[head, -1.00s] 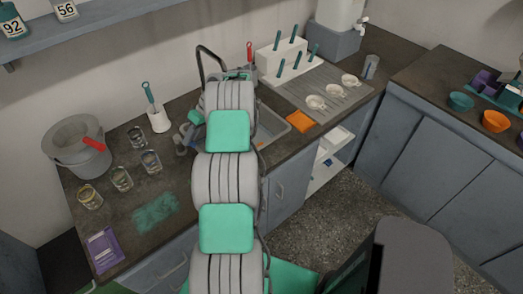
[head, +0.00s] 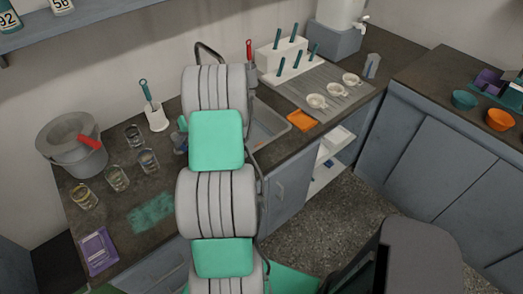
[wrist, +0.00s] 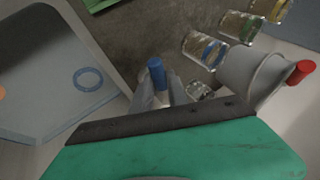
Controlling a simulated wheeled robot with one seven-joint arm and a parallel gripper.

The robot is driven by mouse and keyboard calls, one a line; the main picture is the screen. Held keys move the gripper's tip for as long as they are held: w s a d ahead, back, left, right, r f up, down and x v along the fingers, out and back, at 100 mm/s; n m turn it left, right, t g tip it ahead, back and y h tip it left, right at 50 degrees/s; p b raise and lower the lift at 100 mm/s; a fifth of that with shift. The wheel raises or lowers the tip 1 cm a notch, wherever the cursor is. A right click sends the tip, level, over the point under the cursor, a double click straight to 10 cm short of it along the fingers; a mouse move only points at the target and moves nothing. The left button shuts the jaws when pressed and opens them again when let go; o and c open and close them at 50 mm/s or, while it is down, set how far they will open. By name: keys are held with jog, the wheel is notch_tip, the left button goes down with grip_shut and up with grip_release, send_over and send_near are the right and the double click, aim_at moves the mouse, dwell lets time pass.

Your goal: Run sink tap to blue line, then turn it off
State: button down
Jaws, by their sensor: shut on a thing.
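The sink basin (head: 268,128) is in the counter, right of my arm. The tall curved grey tap (head: 208,50) rises behind my arm, which hides its lower part. In the wrist view the pale basin (wrist: 40,110) is at the left, with a blue ring (wrist: 88,79) inside it. My gripper (wrist: 162,98) is shut around a small upright blue-topped knob (wrist: 157,72). The dark palm edge hides the lower part of the grip. I cannot tell whether water is running.
A grey bucket (head: 75,158) with a red handle and several glass jars (head: 117,178) stand left of my arm. A purple packet (head: 95,250) lies at the front left. An orange cloth (head: 302,120) is by the sink; white cups (head: 334,90) stand on the drainboard.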

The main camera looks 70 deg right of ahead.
jog(key=shift+w+r, duration=0.1)
jog(key=shift+w, duration=0.05)
jog(key=c, duration=1.4)
grip_release()
jog(key=shift+a, duration=0.15)
jog(key=shift+c, duration=0.2)
jog(key=shift+o, duration=1)
jog(key=b+v, duration=0.1)
jog(key=v, duration=0.6)
jog(key=shift+s+r, duration=0.2)
jog(key=shift+s, duration=0.1)
